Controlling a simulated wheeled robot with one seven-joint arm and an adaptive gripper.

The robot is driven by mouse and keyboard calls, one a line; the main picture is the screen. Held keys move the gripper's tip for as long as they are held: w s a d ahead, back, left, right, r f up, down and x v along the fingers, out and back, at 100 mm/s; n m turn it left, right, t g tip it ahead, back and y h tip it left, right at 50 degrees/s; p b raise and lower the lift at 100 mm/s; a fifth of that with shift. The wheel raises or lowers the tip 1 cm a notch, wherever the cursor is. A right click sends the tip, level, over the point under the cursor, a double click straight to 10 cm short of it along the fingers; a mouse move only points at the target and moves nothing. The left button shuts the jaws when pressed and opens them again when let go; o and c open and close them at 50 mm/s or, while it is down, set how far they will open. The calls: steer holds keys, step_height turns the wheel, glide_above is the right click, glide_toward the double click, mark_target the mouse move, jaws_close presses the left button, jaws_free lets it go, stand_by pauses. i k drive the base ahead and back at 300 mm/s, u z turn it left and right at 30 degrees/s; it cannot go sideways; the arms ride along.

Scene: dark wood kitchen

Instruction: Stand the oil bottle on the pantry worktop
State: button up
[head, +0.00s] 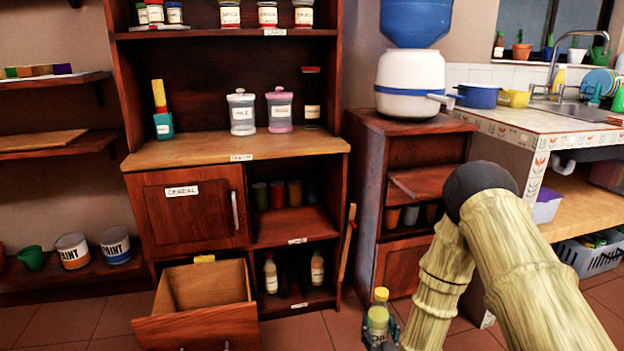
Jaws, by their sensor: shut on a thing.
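The oil bottle (379,318), yellowish green with a yellow cap, is upright at the bottom of the head view, right of the pantry. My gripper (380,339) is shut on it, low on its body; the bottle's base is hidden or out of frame. The pantry worktop (190,154) is the light wood surface of the dark cabinet, higher in the picture and to the left of my gripper.
An open drawer (197,326) juts out below the cereal door (189,211). Two similar bottles (271,275) (317,268) stand in the low compartment. A water dispenser cabinet (368,190) stands right of the pantry. The worktop's front and centre-left are bare.

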mark_target(275, 143)
steer(key=z, duration=1.2)
steer(key=k, duration=1.2)
steer(key=u, duration=1.1)
steer(key=i, duration=1.65)
